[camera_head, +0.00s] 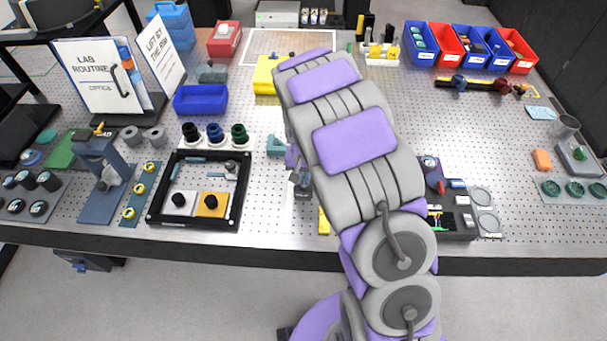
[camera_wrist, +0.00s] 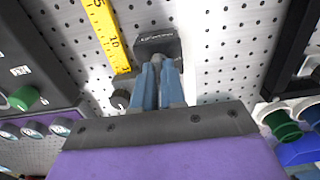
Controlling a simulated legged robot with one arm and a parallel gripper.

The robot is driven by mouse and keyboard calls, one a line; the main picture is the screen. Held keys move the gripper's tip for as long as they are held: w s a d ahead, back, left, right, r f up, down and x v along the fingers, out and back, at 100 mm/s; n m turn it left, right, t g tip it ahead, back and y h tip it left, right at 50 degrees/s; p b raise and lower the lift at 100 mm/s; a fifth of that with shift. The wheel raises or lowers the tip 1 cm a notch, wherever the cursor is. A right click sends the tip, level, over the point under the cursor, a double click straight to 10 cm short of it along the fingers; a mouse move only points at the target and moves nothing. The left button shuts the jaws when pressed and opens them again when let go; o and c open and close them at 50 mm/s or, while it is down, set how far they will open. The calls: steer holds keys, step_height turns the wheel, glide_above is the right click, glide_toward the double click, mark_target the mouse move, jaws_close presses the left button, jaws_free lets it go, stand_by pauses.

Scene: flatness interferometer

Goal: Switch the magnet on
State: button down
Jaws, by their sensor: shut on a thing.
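In the wrist view a dark block (camera_wrist: 157,42) with a small pale label stands on the perforated table top. It looks like a magnet base, but I cannot read the label. My gripper (camera_wrist: 158,66) has blue-grey fingers close together at the block's near side, shut on a small grey part there. The fingers hide most of that part, so its shape and turn are unclear. In the head view my arm covers much of the middle, and my gripper (camera_head: 298,180) shows only partly beside it.
A yellow ruler (camera_wrist: 105,35) lies left of the block, and a black knob (camera_wrist: 120,98) is close to my fingers. A dark instrument box (camera_wrist: 30,70) stands at the left. In the head view a black square frame (camera_head: 152,212) lies left of my gripper.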

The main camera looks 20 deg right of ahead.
stand_by(0.3)
steer(key=c, duration=1.2)
jaws_free()
steer(key=shift+a, duration=0.1)
steer(key=shift+r, duration=0.1)
step_height(320, 180, up, 17)
steer(key=p, duration=0.1)
steer(key=s+n+g+b, duration=0.1)
steer(key=s+n+b, duration=0.2)
steer(key=s, duration=3.1)
steer(key=shift+s+r+n+g+b, duration=0.3)
steer(key=shift+r+n+g+b, duration=0.15)
steer(key=shift+b, duration=0.15)
